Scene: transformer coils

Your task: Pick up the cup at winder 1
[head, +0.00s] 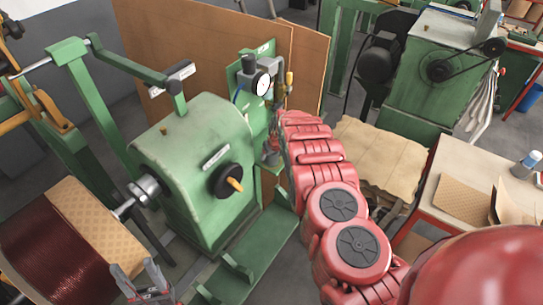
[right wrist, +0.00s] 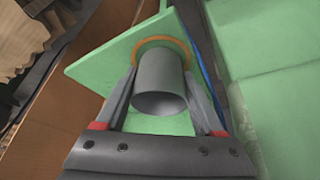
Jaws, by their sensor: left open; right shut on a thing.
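The cup (right wrist: 160,82) is a plain grey cylinder, seen close up in the right wrist view against a green plate with an orange ring. My right gripper (right wrist: 163,88) has one finger on each side of the cup and is shut on it. In the head view the right gripper (head: 273,143) is small and partly hidden by my own red arm, beside the green winder (head: 205,165). My left gripper (head: 146,287) is open and empty at the bottom edge of the head view, near the copper coil (head: 48,250).
A pressure gauge (head: 260,84) sits on the green panel just above the right gripper. Brown boards (head: 210,45) stand behind the winder. A table (head: 465,165) with cardboard and a bottle (head: 526,164) is at the right. A second green machine (head: 425,80) stands at the back.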

